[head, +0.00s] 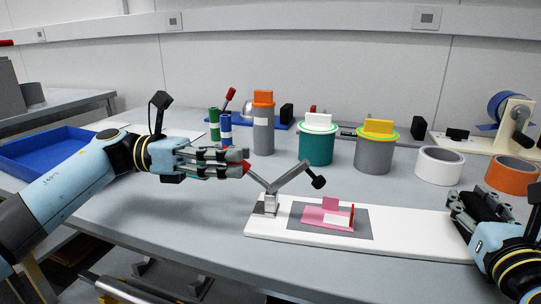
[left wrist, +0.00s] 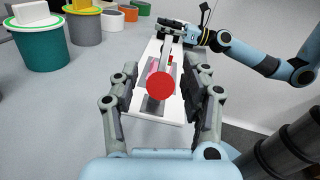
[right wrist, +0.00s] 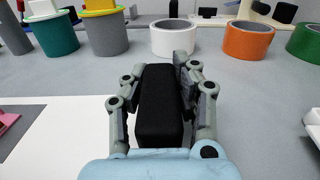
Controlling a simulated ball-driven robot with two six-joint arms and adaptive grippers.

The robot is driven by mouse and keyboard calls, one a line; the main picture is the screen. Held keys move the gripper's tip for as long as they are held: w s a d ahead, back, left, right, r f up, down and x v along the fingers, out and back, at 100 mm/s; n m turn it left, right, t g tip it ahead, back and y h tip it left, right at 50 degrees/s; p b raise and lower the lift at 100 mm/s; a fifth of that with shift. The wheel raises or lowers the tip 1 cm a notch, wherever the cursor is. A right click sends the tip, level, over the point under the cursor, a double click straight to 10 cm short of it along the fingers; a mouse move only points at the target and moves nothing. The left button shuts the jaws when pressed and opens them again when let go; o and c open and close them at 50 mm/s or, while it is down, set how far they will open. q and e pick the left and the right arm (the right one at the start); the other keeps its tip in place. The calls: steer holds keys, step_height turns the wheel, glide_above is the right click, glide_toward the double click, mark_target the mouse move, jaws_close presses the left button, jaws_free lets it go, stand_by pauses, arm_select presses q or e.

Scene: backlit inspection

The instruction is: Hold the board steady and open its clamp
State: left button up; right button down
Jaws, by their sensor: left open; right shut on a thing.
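The white board (head: 400,230) lies on the bench, with a grey pad (head: 363,222) and a pink piece (head: 315,216) on it. The clamp (head: 270,203) stands at the board's left end. Its black-tipped arm (head: 318,182) is raised clear of the pink piece, and its lever slants up left to a red end. My left gripper (head: 243,164) is open at that red end (left wrist: 160,87), which shows between the spread fingers. I cannot tell whether they touch it. My right gripper (right wrist: 162,95) is shut on a black block (right wrist: 160,110) at the board's right end.
Behind the board stand an orange-capped grey bottle (head: 263,130), a green tub (head: 317,147), a grey tub (head: 375,155), and white (head: 440,166) and orange (head: 512,175) rolls. A blue tray (head: 45,150) is at left. Bench in front of the board is bare.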

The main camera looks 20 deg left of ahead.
arm_select(q)
jaws_close()
stand_by(0.3)
steer(key=shift+a+f+h, duration=0.35)
steer(key=shift+f+h, duration=0.15)
steer(key=shift+h, duration=0.2)
jaws_free()
